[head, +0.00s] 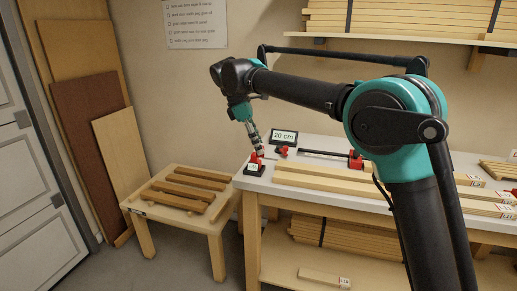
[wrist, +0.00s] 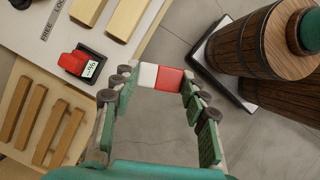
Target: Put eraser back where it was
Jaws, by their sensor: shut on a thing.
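My gripper (wrist: 160,78) is shut on the eraser (wrist: 172,79), a small block that is half white and half red. In the wrist view the eraser lies crosswise between the fingertips, with grey floor behind it.
A red piece on a black, labelled base (head: 254,168) stands at the bench's left corner; it also shows in the wrist view (wrist: 82,63). A "20 cm" display (head: 284,137) stands behind. Long boards (head: 335,182) lie right. A low table (head: 170,200) holds several wooden strips.

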